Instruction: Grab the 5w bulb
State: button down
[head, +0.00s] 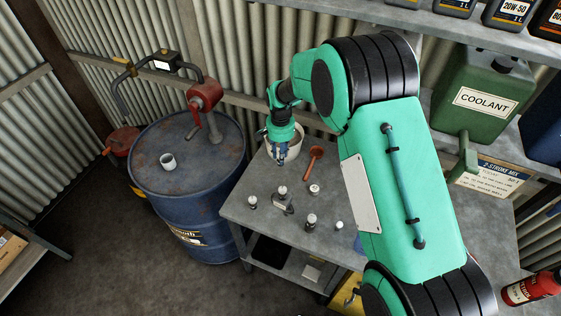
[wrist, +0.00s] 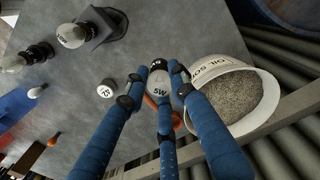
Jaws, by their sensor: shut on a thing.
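The 5W bulb (wrist: 160,88) shows in the wrist view with a white glass marked "5W" and a dark base. My gripper (wrist: 156,80), with blue fingers, is shut around it. In the head view my gripper (head: 281,155) is at the far left of the grey bench, in front of the white tub, and the 5W bulb cannot be made out there. How far the bulb is above the bench cannot be told. Another small bulb or cap (wrist: 107,89) with a partly readable label stands left of my fingers. A further bulb (wrist: 72,36) sits by a dark grey block.
The white tub (wrist: 222,131) of grey granules stands close right of my fingers in the wrist view. An orange-red scoop (head: 316,154) lies beside it on the bench (head: 262,228). More bulbs (head: 311,221) stand nearer. A blue drum (head: 190,215) is at left, a coolant can (head: 483,95) at right.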

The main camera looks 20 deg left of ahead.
jog(key=shift+r, duration=0.5)
